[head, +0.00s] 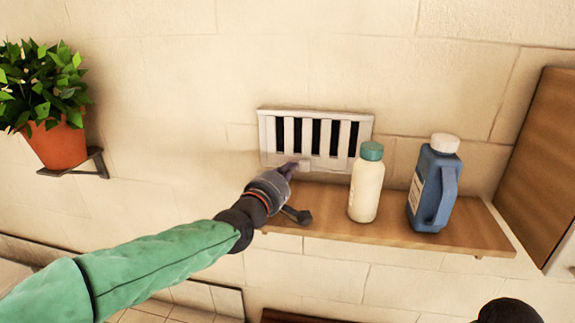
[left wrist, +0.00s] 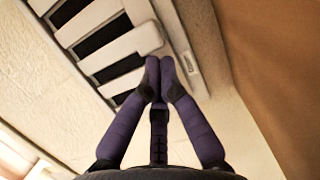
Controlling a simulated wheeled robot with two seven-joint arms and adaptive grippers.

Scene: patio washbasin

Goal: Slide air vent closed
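The white air vent (head: 316,116) is set in the wall above the shelf. Dark gaps show between its upright white slats, so it stands at least partly open. It also shows close up in the left wrist view (left wrist: 110,48). A small pale tab (head: 302,163) sits low on the vent front, beside my left gripper. My left gripper (head: 289,168) is at the vent's lower edge. In the left wrist view its purple fingertips (left wrist: 159,64) are together, with nothing visible between them. Whether they touch the vent is unclear.
A wooden shelf (head: 400,232) below the vent carries a white bottle with a green cap (head: 367,188) and a blue jug (head: 433,188), both right of my gripper. A wooden cabinet (head: 540,165) stands at right.

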